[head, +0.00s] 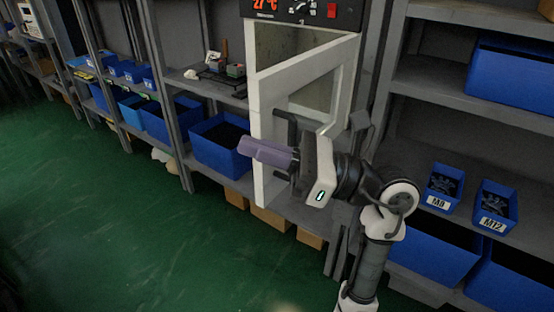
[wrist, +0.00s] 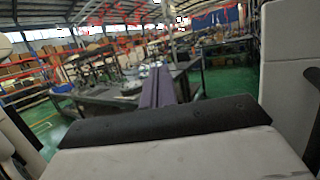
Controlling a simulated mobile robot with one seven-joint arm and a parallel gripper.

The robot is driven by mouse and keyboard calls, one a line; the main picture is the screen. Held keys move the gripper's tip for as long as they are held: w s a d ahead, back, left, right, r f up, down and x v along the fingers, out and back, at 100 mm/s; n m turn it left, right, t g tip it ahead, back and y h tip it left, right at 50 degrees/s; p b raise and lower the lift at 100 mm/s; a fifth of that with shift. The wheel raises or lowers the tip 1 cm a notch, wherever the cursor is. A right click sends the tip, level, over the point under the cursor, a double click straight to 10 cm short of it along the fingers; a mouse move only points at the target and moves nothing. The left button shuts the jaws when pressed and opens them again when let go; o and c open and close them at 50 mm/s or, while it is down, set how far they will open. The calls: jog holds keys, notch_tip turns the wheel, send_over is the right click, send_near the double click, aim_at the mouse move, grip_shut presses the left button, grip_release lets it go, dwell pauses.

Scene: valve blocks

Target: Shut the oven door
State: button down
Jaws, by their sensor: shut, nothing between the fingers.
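The oven door (head: 262,115) is a thick white-framed door with a window, standing open and swung out from the oven (head: 285,45). A dark handle (head: 284,128) is on its face, partly hidden by my gripper. My gripper (head: 247,150) is shut and empty, with its purple fingers together, pointing left across the door's free edge in the head view. It overlaps the lower part of the door; whether it touches is unclear. In the wrist view the closed fingers (wrist: 165,88) point into open room, and a white panel, seemingly the door (wrist: 288,50), stands close on the right.
Shelves with blue bins (head: 220,142) stand left of and below the oven. A right shelf holds small bins labelled M8 (head: 442,190) and M12 (head: 494,207). Cardboard boxes (head: 272,218) lie low under the door. The green floor (head: 110,225) at the left is clear.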

jog(key=w+d+f+m+t+h, duration=0.1)
jog(key=d+f+m+t+h, duration=0.25)
jog(key=d, duration=0.35)
jog(key=w+d+f+m+t+h, duration=0.25)
jog(key=d+f+t, duration=0.2)
jog(key=d, duration=0.25)
jog(key=p+x, duration=0.3)
jog(key=x, duration=1)
jog(key=shift+a+f+n+h, duration=0.25)
jog(key=shift+a+n+h, duration=0.05)
jog(key=shift+a, duration=0.05)
jog(key=shift+w+a, duration=0.1)
